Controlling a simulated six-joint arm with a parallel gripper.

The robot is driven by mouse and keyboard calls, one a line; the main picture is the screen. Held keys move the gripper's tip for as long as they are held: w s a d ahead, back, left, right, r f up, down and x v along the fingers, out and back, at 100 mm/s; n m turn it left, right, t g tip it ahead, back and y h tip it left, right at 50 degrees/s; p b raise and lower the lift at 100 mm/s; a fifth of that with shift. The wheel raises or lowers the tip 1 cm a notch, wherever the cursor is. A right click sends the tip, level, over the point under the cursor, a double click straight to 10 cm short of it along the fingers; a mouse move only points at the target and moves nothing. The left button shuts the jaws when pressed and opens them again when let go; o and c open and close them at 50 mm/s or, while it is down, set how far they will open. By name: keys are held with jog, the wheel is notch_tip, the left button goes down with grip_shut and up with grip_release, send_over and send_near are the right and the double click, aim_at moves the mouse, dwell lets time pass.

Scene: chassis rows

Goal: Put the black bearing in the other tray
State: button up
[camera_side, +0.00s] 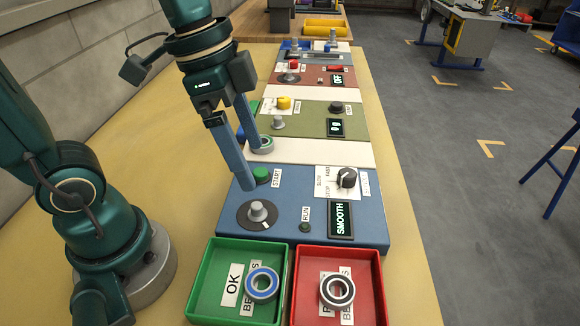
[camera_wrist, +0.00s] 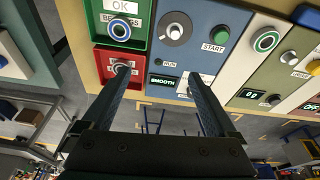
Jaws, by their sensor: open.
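The black bearing (camera_side: 337,291) lies flat in the red tray (camera_side: 380,285), at the front right in the side view. In the wrist view the bearing (camera_wrist: 122,67) sits in the red tray (camera_wrist: 98,62), partly behind a finger. The green tray (camera_side: 195,290), marked OK, stands directly to the left of the red one and holds a blue-ringed bearing (camera_side: 262,284). My gripper (camera_side: 251,170) is open and empty over the blue panel, behind the trays. Its two fingers are apart in the wrist view (camera_wrist: 165,82).
The blue panel (camera_side: 285,215) has a START button, knobs and a SMOOTH display. Behind it a green-ringed bearing (camera_side: 262,144) lies near a white strip. Green panel (camera_side: 310,122) and red panel (camera_side: 310,77) follow farther back. Bare table lies left of the panels.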

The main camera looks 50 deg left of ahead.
jog(key=shift+s+a+f+n+t+y, duration=0.15)
jog(key=shift+s+a+n+t+y, duration=0.35)
jog(key=shift+n, duration=0.85)
jog(key=shift+s+a+f+n+t+y, duration=0.15)
jog(key=shift+s+a+n+t, duration=0.6)
jog(key=shift+n, duration=0.55)
jog(key=shift+s+a+f+n+t+y, duration=0.1)
jog(key=shift+s+a+n+t+y, duration=0.4)
jog(key=shift+n, duration=0.85)
jog(key=shift+s, duration=0.2)
